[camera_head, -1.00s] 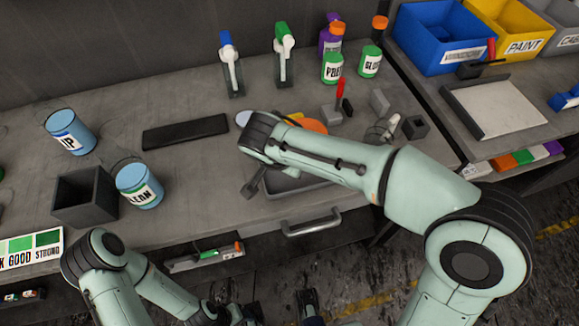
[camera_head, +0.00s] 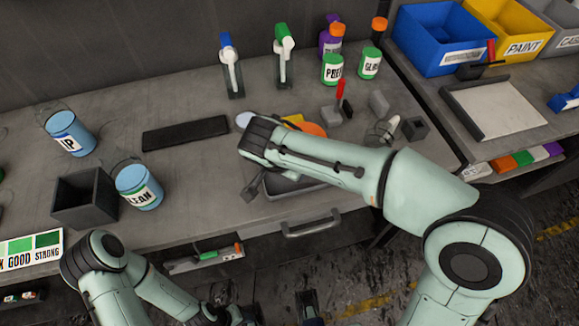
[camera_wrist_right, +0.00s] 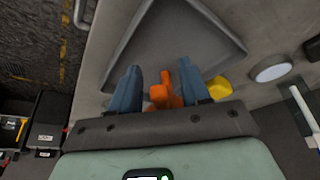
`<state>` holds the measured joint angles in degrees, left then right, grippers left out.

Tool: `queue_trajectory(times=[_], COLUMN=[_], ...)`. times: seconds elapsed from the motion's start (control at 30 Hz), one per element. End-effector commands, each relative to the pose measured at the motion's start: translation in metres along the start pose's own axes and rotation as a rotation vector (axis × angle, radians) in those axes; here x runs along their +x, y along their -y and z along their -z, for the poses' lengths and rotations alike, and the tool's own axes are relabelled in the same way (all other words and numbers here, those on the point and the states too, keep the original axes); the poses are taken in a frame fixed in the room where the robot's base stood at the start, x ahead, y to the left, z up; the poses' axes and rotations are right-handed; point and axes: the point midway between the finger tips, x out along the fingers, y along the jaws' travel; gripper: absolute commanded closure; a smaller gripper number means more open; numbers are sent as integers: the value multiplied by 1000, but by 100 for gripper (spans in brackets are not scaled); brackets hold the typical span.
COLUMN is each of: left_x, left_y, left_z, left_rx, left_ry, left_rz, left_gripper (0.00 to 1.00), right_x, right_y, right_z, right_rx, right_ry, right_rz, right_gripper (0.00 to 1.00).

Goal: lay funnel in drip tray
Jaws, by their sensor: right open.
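The orange funnel (camera_head: 312,129) shows partly behind my right forearm in the head view. In the right wrist view the funnel (camera_wrist_right: 160,98) lies between my right gripper's fingers, its narrow part pointing toward the tray. The grey drip tray (camera_wrist_right: 180,42) lies just beyond the fingertips in that view; in the head view the tray (camera_head: 285,188) is mostly hidden under my right arm. My right gripper (camera_wrist_right: 158,74) is open around the funnel; I cannot tell whether it touches. My left gripper is low at the bottom edge of the head view, its jaws unclear.
A yellow item (camera_wrist_right: 219,88) lies beside the funnel, and a pale round disc (camera_wrist_right: 273,69) is farther right. A dark flat mat (camera_head: 186,133) and a blue CLEAN pot (camera_head: 139,186) are to the left. Spray bottles stand behind. Bare bench lies left of the tray.

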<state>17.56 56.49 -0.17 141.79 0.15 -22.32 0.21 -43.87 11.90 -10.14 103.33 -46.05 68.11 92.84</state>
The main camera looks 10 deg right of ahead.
Motion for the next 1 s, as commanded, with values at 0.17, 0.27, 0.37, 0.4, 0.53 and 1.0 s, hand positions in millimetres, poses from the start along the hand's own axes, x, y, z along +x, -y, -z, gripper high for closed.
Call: queue_trajectory(times=[0.17,0.27,0.37,0.4,0.53,1.0], left_x=[-4,-6,-9,-10,-13,-14], left_y=[-1,-1,-2,-3,-4,-4], left_z=[-1,-2,-2,-2,-2,-2], left_rx=[-1,-1,-1,0,0,0], left_ry=[4,5,5,4,4,3], left_rz=[1,1,1,1,1,1], left_gripper=[51,51,51,51,51,51], right_x=[-37,-60,-81,-88,-106,-116], right_y=[1,1,1,1,1,0], right_z=[1,1,0,0,0,0], right_rx=[0,1,0,0,0,-1], right_ry=[-2,-1,-1,0,-1,0], right_rz=[7,8,8,7,4,2], right_gripper=[54,54,54,54,54,54])
